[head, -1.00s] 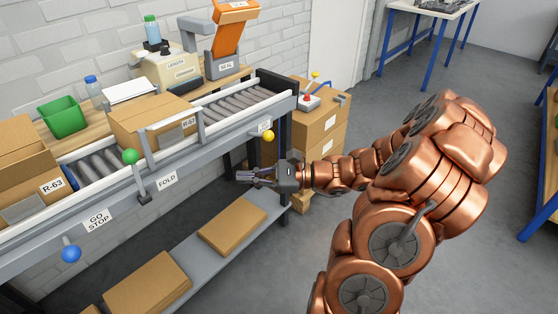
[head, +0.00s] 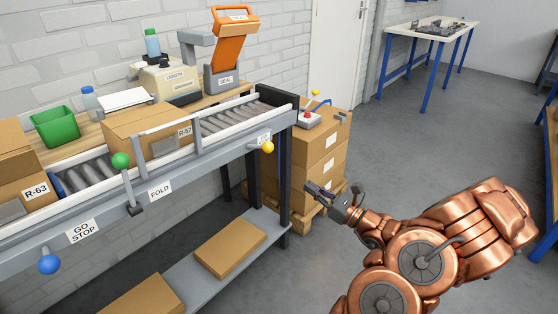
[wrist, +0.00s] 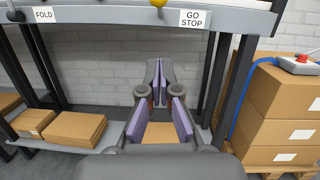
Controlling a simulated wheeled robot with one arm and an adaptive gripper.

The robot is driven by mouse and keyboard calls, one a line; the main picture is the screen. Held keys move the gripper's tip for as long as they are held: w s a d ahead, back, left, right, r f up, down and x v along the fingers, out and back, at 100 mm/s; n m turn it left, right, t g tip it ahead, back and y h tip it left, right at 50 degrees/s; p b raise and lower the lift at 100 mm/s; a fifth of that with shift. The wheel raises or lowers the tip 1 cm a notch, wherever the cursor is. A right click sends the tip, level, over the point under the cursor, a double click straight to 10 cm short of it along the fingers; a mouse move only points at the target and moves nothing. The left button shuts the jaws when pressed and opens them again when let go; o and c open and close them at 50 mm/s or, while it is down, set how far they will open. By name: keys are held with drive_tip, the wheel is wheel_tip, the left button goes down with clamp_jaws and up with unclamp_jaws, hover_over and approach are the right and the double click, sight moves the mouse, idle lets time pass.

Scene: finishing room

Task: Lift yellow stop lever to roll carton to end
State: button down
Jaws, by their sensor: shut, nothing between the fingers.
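The yellow-knobbed stop lever (head: 267,147) hangs on the conveyor's front rail near its right end. It also shows, cut off, at the top of the wrist view (wrist: 158,3), beside a GO STOP label (wrist: 193,18). The carton marked R-57 (head: 140,137) sits on the rollers to the left of the lever, behind a metal frame. The bare rollers (head: 228,117) run to the right end. My gripper (head: 312,188) is shut and empty, right of the conveyor end and below the knob's height. In the wrist view my gripper (wrist: 155,78) points under the conveyor.
A green-knobbed lever (head: 121,160) and a blue-knobbed lever (head: 50,264) are on the same rail further left. Carton R-63 (head: 20,187) is at the left. Stacked cartons (head: 318,152) on a pallet bear a red-button box (head: 306,115). Open floor lies to the right.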

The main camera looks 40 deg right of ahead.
drive_tip(key=r+x, duration=0.2)
drive_tip(key=x, duration=1)
drive_tip(key=shift+r+b, duration=0.45)
drive_tip(key=shift+w, duration=0.1)
